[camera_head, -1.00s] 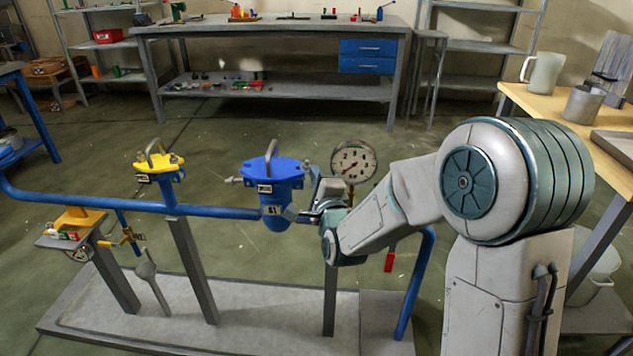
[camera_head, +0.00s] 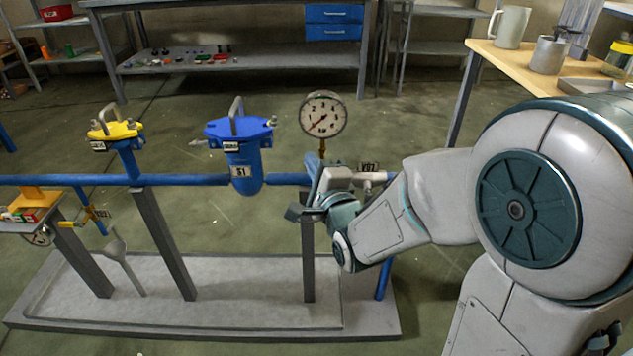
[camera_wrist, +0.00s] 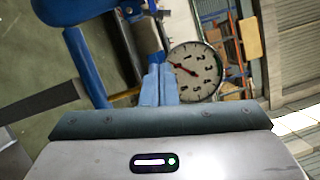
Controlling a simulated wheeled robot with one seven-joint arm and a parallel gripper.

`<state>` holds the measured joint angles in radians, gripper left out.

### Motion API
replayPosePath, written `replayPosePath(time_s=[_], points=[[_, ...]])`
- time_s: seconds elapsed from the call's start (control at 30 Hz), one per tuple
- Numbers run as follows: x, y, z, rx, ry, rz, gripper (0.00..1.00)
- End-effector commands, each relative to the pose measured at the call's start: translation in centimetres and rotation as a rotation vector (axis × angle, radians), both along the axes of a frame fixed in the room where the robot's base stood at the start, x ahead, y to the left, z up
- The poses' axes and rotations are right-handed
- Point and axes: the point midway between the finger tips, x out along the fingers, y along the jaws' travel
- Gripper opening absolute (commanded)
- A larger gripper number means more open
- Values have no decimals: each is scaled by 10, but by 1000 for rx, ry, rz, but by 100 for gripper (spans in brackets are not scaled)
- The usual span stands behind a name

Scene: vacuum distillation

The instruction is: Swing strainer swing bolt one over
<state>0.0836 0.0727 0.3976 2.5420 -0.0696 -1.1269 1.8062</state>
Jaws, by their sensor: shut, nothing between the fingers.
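The blue strainer (camera_head: 243,172), labelled S1, stands on the blue pipe left of my gripper, its lid (camera_head: 238,130) seated with a grey handle on top. A small metal bolt (camera_head: 198,143) sticks out sideways at the lid's left. Another bolt fitting (camera_head: 271,122) stands at the lid's right edge. I cannot tell which is bolt one. My gripper (camera_head: 313,165) is right of the strainer, apart from it, below the gauge. In the wrist view its fingertips (camera_wrist: 159,72) are together and empty, with blue metalwork at upper left.
A pressure gauge (camera_head: 323,114) stands close above my gripper; it also shows in the wrist view (camera_wrist: 195,72). A yellow-lidded fitting (camera_head: 115,132) is farther left on the pipe. Grey posts rise from the base slab (camera_head: 230,290). A wooden table (camera_head: 510,65) stands at back right.

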Motion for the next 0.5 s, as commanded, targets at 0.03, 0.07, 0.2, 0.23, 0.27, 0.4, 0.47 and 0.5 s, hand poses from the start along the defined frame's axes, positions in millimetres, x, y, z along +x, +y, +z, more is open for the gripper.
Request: replayPosePath(time_s=[0.03,0.07,0.2,0.23,0.27,0.4,0.47,0.5], points=[[-1,-1,-5,-1,-5,-1,0],[-2,-1,-5,-1,-6,0,0],[-6,-3,-5,-1,-5,-1,0],[-6,-3,-6,-2,-4,-1,0],[-7,-3,-6,-2,-5,-2,0],[-12,-5,-6,-3,-3,-5,0],[-14,-5,-5,-4,-3,-7,0],[-15,-6,-5,-3,-2,-8,0]])
